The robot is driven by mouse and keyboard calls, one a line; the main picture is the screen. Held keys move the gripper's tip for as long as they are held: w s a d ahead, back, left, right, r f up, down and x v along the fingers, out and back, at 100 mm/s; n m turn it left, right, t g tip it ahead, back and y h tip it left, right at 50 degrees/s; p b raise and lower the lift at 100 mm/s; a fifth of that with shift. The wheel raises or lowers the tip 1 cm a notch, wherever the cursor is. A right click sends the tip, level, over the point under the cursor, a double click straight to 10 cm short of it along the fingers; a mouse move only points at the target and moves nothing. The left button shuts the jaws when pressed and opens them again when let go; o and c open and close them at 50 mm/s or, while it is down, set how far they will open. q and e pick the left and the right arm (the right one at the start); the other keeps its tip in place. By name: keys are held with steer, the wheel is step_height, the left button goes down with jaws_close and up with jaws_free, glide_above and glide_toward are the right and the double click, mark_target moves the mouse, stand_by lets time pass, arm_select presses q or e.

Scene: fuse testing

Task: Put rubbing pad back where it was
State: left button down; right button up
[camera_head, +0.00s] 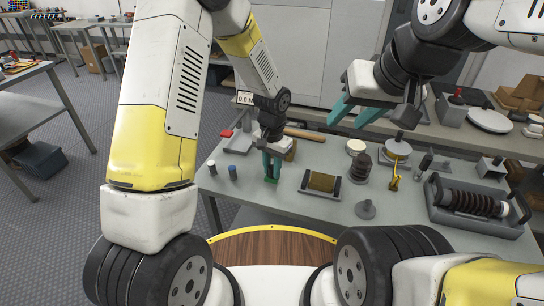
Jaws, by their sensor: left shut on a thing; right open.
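My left gripper (272,172) points down at the left part of the grey worktable (310,212), its teal fingers shut. A small dark green piece (271,181), apparently the rubbing pad, shows at its fingertips, low over or touching the tabletop; I cannot tell which. The fingers hide much of it. My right gripper (356,112) is open and empty, raised above the back of the table, with its two teal fingers apart.
A grey tray with a brown block (321,182) lies right of my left gripper. Two small cylinders (222,170) stand to its left. A hammer-like wooden handle (305,134) lies behind. A grey tray with a ribbed dark insulator (476,204) sits at right.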

mark_target(272, 173)
arm_select(q)
steer(key=shift+w+f, duration=0.1)
steer(key=shift+w, duration=0.5)
steer(key=shift+w+f, duration=0.1)
steer(key=shift+f, duration=1.65)
steer(key=shift+f, duration=0.1)
steer(key=c, duration=1.2)
jaws_free()
steer(key=shift+c, duration=0.2)
